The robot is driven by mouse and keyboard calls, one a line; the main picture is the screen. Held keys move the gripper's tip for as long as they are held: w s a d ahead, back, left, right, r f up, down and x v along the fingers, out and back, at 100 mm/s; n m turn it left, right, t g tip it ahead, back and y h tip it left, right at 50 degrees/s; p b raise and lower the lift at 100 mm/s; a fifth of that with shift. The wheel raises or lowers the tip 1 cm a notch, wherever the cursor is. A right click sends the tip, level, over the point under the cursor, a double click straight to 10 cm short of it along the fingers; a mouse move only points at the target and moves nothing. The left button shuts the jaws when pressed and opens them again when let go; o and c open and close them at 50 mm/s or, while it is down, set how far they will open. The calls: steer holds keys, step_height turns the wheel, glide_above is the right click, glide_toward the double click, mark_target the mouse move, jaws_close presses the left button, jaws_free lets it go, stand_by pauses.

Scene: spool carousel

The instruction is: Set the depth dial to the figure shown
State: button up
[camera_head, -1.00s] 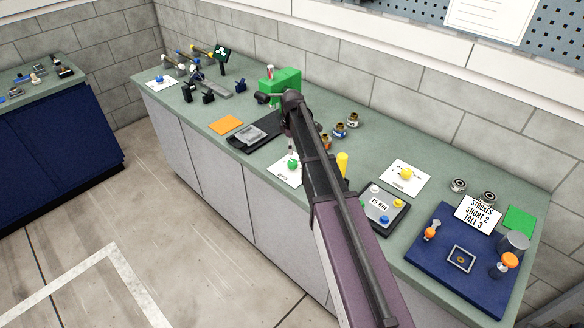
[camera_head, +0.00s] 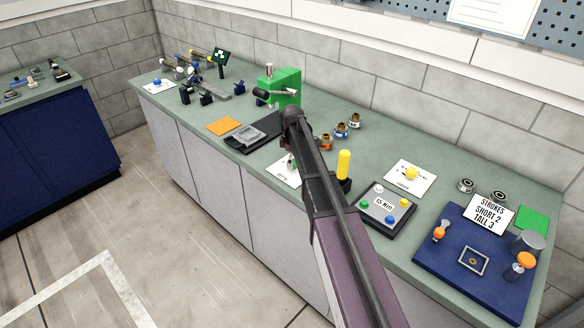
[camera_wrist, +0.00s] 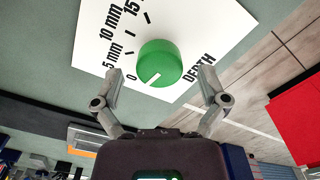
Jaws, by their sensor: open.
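The depth dial is a round green knob (camera_wrist: 160,62) on a white card (camera_wrist: 210,35), seen in the wrist view. The card reads DEPTH, with 0, 5 mm, 10 mm and 15 along the knob's left side and top. The knob's white pointer line aims down-left, close to the 0. My gripper (camera_wrist: 160,82) is open, with one fingertip on each side of the knob's near part; I cannot tell whether they touch it. In the head view my arm hides most of this card (camera_head: 283,172). A grey panel (camera_head: 389,188) there bears a label that seems to read 15 MM.
A yellow cylinder (camera_head: 344,164) stands just right of my arm. A green machine (camera_head: 287,84) and a black base with a grey plate (camera_head: 250,134) lie behind and left. A blue board (camera_head: 440,270) with orange-topped plungers is at right. The bench front edge is close.

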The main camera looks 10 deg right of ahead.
steer(key=shift+f+b, duration=0.45)
steer(key=shift+f, duration=0.2)
steer(key=shift+c, duration=0.2)
steer(key=c, duration=1.1)
